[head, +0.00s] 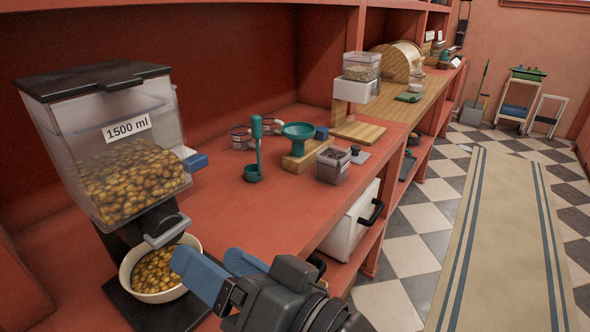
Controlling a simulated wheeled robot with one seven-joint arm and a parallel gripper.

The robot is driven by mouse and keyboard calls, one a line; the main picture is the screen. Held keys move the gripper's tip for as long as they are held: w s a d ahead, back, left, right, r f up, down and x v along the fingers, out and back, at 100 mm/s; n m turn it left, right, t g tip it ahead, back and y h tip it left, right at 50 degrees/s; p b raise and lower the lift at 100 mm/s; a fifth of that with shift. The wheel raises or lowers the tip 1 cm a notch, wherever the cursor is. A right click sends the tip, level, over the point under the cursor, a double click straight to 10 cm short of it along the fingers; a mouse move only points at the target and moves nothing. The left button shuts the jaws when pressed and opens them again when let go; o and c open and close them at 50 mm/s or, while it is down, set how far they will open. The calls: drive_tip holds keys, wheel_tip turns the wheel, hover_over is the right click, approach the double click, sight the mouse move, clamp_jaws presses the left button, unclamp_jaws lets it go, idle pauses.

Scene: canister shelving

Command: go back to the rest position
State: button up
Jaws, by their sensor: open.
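My gripper (222,276) is at the bottom centre, with blue fingers and a dark body. It is open, with nothing seen between its fingers. Its fingers are at the right side of a white bowl (196,243) and hide part of that side; I cannot tell whether they touch it. The bowl holds yellow-brown pieces (156,272) and stands under the spout of a clear dispenser (165,135) labelled 1500 ml. The dispenser is partly full of the same kind of pieces.
A green ladle (256,150), a green funnel (299,132) on a wooden block and a small clear container (333,166) stand on the red shelf (225,215). A second dispenser (360,75) is farther back. The checkered floor with a beige runner (495,240) is open at right.

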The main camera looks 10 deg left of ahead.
drive_tip(key=s+d+f+m+t+h, duration=0.3)
drive_tip(key=d+f+t+h, duration=0.15)
drive_tip(key=d+f, duration=0.4)
drive_tip(key=s+d+f+m+t+h, duration=0.25)
drive_tip(key=d+f+h, duration=0.3)
drive_tip(key=d, duration=0.65)
drive_tip(key=s+d+h, duration=0.3)
drive_tip(key=s+d, duration=0.4)
drive_tip(key=s, duration=0.3)
drive_tip(key=s+d+r+h, duration=0.1)
drive_tip(key=s+d+h, duration=0.2)
drive_tip(key=s+d, duration=0.5)
drive_tip(key=shift+s+n+t+h, duration=0.3)
drive_tip(key=shift+s+n+t, duration=0.1)
drive_tip(key=shift+s, duration=0.45)
drive_tip(key=shift+o, duration=0.4)
